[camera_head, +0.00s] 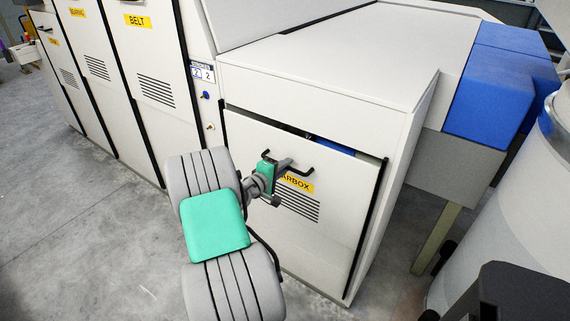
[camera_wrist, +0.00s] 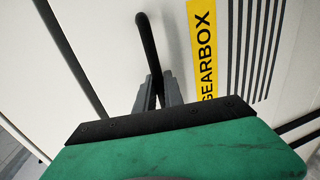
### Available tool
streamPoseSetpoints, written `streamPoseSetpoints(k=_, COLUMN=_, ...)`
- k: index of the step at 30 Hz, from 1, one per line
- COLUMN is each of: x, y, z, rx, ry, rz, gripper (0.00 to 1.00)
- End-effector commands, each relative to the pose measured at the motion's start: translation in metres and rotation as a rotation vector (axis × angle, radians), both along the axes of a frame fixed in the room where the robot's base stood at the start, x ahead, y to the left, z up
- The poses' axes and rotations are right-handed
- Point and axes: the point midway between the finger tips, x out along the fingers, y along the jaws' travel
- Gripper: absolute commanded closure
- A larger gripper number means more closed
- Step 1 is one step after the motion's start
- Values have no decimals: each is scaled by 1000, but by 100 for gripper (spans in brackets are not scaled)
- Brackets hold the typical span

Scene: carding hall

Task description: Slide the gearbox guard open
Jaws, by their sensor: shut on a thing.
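The gearbox guard (camera_head: 335,235) is a white panel on the front of the machine housing, with a yellow GEARBOX label (camera_head: 300,184) and a slotted vent below it. A dark gap shows along the guard's top edge, with something blue inside. My gripper (camera_head: 284,164) is shut on the guard's black bar handle (camera_head: 302,170). In the wrist view, my gripper's fingers (camera_wrist: 157,92) close around the handle (camera_wrist: 149,48) near its lower end in the picture, beside the yellow label (camera_wrist: 204,45). The far end of the handle is hidden by my gripper.
Closed white panels stand to the left, one labelled BELT (camera_head: 137,21). A small control strip (camera_head: 205,95) lies between them and the guard. A blue block (camera_head: 490,90) and a pale cylinder (camera_head: 515,220) stand at the right. The grey floor at left is clear.

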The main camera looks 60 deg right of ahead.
Motion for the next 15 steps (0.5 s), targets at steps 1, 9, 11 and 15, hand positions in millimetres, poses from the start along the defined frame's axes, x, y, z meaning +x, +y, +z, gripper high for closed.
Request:
streamPoseSetpoints(k=1, x=-1, y=1, z=-27, rx=9, ry=6, rz=0, gripper=100)
streamPoseSetpoints(k=9, x=-1, y=2, z=-119, rx=9, ry=7, rz=1, gripper=100)
streamPoseSetpoints(k=11, x=-1, y=2, z=-141, rx=9, ry=6, rz=0, gripper=100)
streamPoseSetpoints(k=15, x=-1, y=2, z=-192, rx=10, ry=6, rz=0, gripper=100)
